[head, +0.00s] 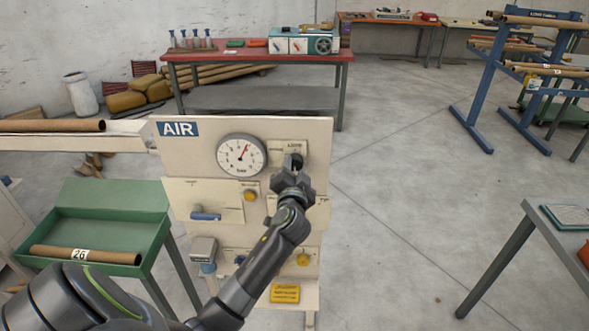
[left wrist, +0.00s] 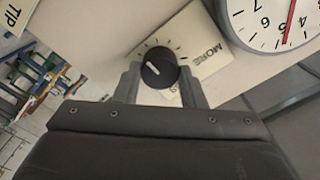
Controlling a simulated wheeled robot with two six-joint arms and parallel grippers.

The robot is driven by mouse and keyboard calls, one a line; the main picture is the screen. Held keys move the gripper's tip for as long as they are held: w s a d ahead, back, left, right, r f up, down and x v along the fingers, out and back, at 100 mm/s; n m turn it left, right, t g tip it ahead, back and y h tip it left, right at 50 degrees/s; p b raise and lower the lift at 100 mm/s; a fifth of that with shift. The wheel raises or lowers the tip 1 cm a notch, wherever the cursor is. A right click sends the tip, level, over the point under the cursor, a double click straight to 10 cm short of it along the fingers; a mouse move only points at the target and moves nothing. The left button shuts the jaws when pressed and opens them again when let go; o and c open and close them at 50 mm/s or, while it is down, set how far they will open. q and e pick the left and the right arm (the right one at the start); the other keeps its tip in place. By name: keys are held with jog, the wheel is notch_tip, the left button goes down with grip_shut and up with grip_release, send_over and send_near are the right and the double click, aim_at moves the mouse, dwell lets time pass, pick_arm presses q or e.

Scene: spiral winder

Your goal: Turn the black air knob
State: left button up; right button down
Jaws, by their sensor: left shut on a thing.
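The black air knob (left wrist: 158,70) sits on the cream AIR panel (head: 188,160), to the right of the round pressure gauge (head: 241,155). In the left wrist view the knob has a white pointer line, with tick marks around it and a plate lettered MORE beside it. My left gripper (left wrist: 158,84) has one finger on each side of the knob and is shut on it. In the head view my left gripper (head: 294,168) covers most of the knob. The gauge also shows in the left wrist view (left wrist: 275,22), with a red needle. My right gripper is not in view.
A green tray (head: 110,194) with a cardboard tube stands at left. A table (head: 530,225) stands at right. Open floor lies between.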

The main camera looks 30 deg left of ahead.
pick_arm(q)
jog(key=shift+m+p, duration=0.35)
jog(key=shift+m, duration=0.45)
jog(key=o, duration=1)
jog(key=shift+w+a, duration=0.1)
